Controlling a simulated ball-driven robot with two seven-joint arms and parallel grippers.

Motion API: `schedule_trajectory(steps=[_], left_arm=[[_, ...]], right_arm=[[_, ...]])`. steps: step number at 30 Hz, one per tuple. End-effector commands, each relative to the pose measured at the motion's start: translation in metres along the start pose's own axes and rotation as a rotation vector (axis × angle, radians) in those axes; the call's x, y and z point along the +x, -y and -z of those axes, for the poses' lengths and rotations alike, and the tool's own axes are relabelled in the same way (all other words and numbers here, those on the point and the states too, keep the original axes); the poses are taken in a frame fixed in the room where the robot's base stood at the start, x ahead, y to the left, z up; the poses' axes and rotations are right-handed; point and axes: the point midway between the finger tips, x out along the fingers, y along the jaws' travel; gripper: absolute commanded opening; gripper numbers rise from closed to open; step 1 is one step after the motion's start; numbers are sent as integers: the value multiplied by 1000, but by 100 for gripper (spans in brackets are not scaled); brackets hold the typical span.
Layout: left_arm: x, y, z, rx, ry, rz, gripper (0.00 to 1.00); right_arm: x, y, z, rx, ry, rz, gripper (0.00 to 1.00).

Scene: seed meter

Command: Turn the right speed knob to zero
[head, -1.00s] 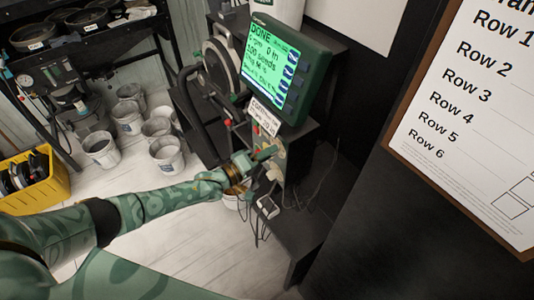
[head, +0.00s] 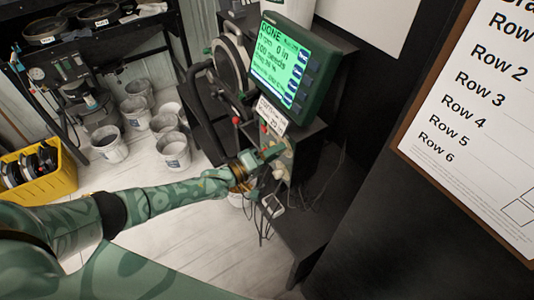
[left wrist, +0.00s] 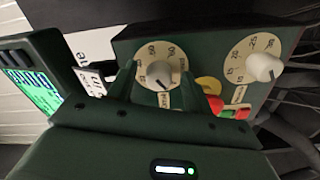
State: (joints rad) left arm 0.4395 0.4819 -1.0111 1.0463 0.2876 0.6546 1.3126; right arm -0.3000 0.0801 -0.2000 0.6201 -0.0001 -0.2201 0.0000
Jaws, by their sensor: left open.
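A dark green control box holds two round cream dials with white knobs. In the left wrist view one knob (left wrist: 160,73) stands between the fingers of my open left gripper (left wrist: 157,84); I cannot tell whether they touch it. A dark mark shows on that knob's lower side. The other knob (left wrist: 263,67) is to the right, clear of the fingers. I cannot tell which knob is the task's right one. In the head view my left gripper (head: 268,166) is at the box front and partly hides the dials. My right gripper is not in view.
A green-framed display (head: 287,68) reading DONE stands above the box. Red and green parts (left wrist: 225,108) sit between the dials. Loose cables hang below. White buckets (head: 172,151) and a yellow crate (head: 58,177) are on the floor at left. A row board (head: 480,120) is at right.

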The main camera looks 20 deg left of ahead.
Motion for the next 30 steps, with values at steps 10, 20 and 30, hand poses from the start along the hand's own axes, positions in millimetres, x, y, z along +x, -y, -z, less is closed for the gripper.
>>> schedule_trajectory(steps=[10, 20, 30], left_arm=[[-67, 2, 0, -2, 1, 5, 51], [-145, 2, -1, -1, 2, 4, 51], [-163, 1, 0, -1, 0, 1, 51]], right_arm=[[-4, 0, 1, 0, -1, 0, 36], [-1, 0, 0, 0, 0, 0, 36], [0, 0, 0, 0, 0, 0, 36]])
